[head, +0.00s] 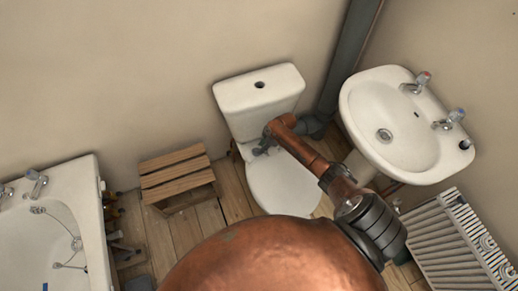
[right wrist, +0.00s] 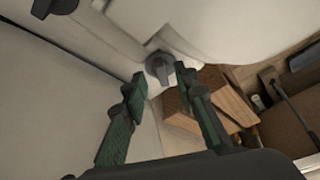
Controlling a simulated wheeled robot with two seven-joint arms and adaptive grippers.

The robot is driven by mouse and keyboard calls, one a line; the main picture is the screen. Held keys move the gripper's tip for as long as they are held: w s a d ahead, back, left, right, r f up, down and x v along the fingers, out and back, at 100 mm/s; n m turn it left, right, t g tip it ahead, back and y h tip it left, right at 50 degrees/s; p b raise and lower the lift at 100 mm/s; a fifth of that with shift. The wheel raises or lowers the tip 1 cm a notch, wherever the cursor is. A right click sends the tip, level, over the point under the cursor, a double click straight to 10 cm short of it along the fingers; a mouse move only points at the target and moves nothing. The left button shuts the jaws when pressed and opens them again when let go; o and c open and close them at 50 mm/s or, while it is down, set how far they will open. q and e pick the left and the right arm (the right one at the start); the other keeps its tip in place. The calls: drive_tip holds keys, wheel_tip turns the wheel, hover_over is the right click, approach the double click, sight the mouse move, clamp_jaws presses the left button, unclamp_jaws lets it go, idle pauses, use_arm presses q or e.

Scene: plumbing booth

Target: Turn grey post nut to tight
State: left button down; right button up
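A grey post nut (right wrist: 160,68) with a raised wing shows in the right wrist view, against the white toilet. A second dark grey knob or nut (right wrist: 52,5) is at the top left of that view. My right gripper (right wrist: 160,76) is open, with one green finger on each side of the grey nut's near side. I cannot tell whether the fingers touch it. In the head view my right gripper (head: 260,149) is beside the toilet (head: 258,92), below the cistern; the nut is hidden there. My left gripper is not in view.
A wooden step stool (head: 176,172) stands left of the toilet. A basin (head: 385,100), grey pipe (head: 350,55) and radiator (head: 445,240) are on the right. The bath (head: 95,225) is at the far left. Some bare floor shows near the stool.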

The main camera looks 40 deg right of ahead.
sight(256, 151)
drive_tip(key=shift+x, duration=0.9)
drive_tip(key=shift+f+b, duration=0.3)
drive_tip(key=shift+b, duration=0.05)
drive_tip(key=shift+w+a+f, duration=0.1)
drive_tip(key=shift+f, duration=0.1)
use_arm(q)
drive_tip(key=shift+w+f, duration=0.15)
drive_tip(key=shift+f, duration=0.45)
use_arm(e)
clamp_jaws()
